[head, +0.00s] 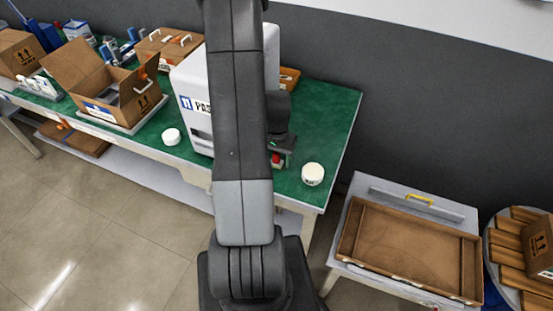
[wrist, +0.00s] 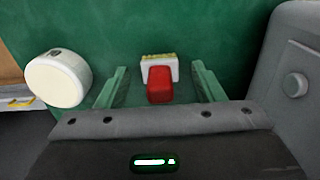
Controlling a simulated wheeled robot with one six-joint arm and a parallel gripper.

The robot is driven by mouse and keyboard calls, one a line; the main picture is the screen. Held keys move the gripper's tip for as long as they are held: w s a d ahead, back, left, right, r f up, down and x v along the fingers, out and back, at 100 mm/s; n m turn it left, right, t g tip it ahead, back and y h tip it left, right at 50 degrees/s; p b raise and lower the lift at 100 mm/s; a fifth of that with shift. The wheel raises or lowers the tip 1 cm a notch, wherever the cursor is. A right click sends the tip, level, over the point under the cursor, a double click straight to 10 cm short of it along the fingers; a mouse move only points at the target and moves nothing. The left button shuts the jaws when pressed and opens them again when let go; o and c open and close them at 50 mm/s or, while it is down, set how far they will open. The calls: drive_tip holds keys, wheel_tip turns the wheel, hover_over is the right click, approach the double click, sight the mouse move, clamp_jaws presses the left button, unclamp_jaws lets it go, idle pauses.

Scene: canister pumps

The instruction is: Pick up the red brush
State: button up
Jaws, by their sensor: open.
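The red brush (wrist: 160,85) lies on the green table between my gripper's fingers in the wrist view. It has a red handle or body and a white end with yellowish bristles at the far side. My gripper (wrist: 160,88) is open, with one green finger on each side of the brush and visible gaps. In the head view a small red part of the brush (head: 277,160) shows under my gripper (head: 283,158); my arm hides much of that area.
A round white container (head: 312,174) stands on the green table (head: 335,110), and it is left of my gripper in the wrist view (wrist: 58,79). A white machine (head: 190,90) stands close by, behind my arm. A brown tray (head: 410,250) sits on a side table.

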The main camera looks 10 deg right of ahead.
drive_tip(key=shift+c, duration=0.4)
drive_tip(key=c, duration=1)
drive_tip(key=shift+r+b, duration=0.4)
drive_tip(key=shift+r, duration=4.55)
